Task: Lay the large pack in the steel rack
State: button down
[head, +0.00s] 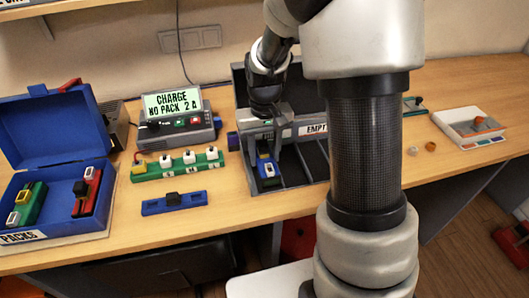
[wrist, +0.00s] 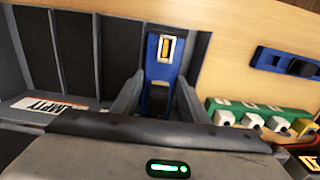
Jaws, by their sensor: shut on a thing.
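In the wrist view my gripper's two fingers (wrist: 158,98) flank the blue pack (wrist: 164,50), which points away from my wrist. The pack is at the left end compartment of the dark grey steel rack (head: 300,174), lined up lengthwise with its dividers. The rack also shows in the wrist view (wrist: 30,62), its other visible compartments bare. I cannot tell whether the pack touches the rack floor. My fingers and wrist hide its near end.
A blue case (head: 62,135) holds a green pack (head: 27,205) and a red pack (head: 87,192). A charger (head: 178,128) reads "NO PACK". A green strip with white blocks (head: 178,172) and another blue piece with a black grip (head: 174,208) lie left of the rack.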

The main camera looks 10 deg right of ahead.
jog(key=shift+f+b, duration=0.45)
jog(key=shift+f, duration=0.1)
dwell(0.4)
jog(key=c, duration=1)
grip_release()
notch_tip(320, 180, up, 18)
jog(key=shift+f+p, duration=0.25)
jog(key=shift+p, duration=0.95)
